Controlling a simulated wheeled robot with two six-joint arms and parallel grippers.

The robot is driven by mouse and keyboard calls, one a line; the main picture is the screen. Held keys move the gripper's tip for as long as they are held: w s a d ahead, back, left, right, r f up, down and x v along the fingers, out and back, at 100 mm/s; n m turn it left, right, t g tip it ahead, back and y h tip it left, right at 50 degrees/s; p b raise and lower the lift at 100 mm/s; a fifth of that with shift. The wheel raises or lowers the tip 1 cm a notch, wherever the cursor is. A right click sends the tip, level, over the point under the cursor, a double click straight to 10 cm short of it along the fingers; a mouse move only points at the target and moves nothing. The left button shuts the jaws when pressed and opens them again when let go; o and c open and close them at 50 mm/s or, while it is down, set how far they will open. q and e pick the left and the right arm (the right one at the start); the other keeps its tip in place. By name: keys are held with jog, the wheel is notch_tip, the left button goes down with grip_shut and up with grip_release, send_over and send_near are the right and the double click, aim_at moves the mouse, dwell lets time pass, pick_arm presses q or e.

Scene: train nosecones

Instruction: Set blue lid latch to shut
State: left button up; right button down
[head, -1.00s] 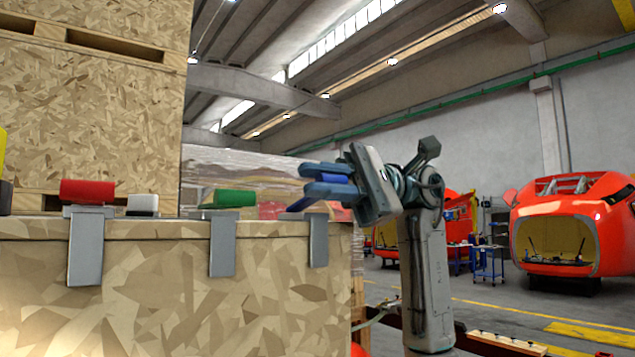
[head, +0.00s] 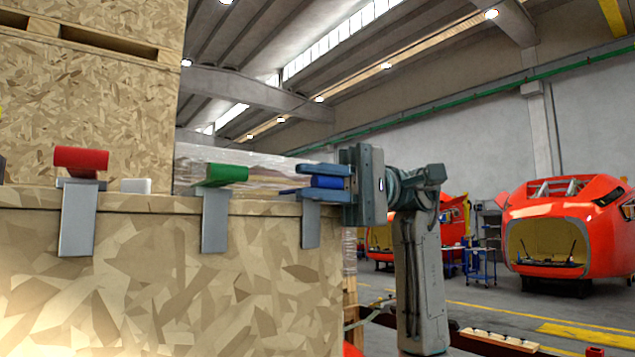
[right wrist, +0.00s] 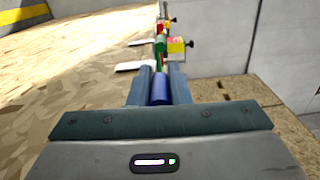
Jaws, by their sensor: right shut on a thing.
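The blue lid latch has a blue handle (head: 328,182) at the right end of a row of latches on the wooden crate's top edge. Its grey plate (head: 311,226) hangs down the crate's front face. My right gripper (head: 303,183) reaches in from the right, with its fingers level and shut on the blue handle, one above and one below. In the right wrist view the blue handle (right wrist: 161,90) lies between the two fingers (right wrist: 160,72). The finger tips partly hide the latch's top. My left gripper is not in view.
A green-handled latch (head: 220,174) and a red-handled latch (head: 80,160) stand left along the wooden crate (head: 150,285). A small white block (head: 135,186) sits between them. Stacked wooden crates (head: 90,110) rise behind. Red nosecones (head: 570,220) stand far right.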

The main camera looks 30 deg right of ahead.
aim_at(343, 187)
jog(key=c, duration=1.4)
grip_release()
jog(key=shift+f, duration=0.1)
jog(key=shift+o, duration=0.2)
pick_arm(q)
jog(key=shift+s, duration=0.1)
